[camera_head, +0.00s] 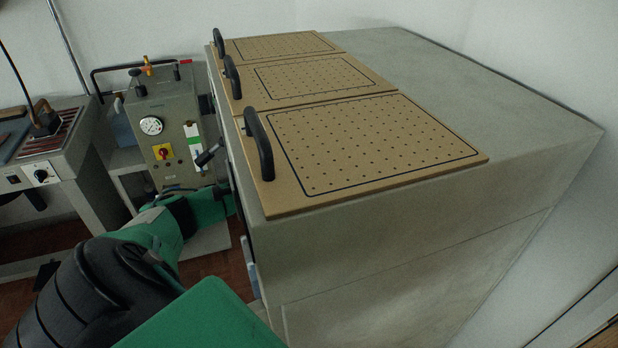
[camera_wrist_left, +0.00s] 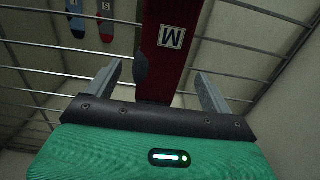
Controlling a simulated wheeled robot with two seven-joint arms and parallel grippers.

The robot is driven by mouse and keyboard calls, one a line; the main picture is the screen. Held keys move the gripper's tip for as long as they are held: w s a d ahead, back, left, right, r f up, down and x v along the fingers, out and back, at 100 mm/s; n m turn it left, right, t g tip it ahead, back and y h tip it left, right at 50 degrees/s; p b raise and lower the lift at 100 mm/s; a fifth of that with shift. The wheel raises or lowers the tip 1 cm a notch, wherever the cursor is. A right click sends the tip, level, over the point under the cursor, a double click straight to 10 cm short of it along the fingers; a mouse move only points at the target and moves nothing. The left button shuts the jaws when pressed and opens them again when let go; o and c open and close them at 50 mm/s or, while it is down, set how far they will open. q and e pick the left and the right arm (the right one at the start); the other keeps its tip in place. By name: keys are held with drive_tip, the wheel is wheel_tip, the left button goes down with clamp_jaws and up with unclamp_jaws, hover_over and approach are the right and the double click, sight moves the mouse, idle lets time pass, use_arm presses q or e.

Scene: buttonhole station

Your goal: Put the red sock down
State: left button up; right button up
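The red sock (camera_wrist_left: 165,65) shows in the left wrist view as a long dark red shape with a white tag marked M and a dark grey patch on its left edge. It lies over the wire rack (camera_wrist_left: 55,93). My left gripper (camera_wrist_left: 158,71) is open, with the sock between its fingers and a gap on either side. In the head view my left arm reaches to the front side of the grey cabinet (camera_head: 400,250), which hides the gripper and the sock. My right gripper is not in view.
In the left wrist view, a blue sock (camera_wrist_left: 76,18) and a grey and red sock (camera_wrist_left: 105,20) are beyond the rack bars. Several perforated tan lids (camera_head: 370,140) with black handles top the cabinet. A control box (camera_head: 160,130) with a gauge stands to the left.

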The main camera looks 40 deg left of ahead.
use_arm(q)
wheel_tip(320, 180, up, 8)
drive_tip(key=b, duration=0.1)
idle(0.4)
drive_tip(key=shift+f, duration=0.15)
idle(0.3)
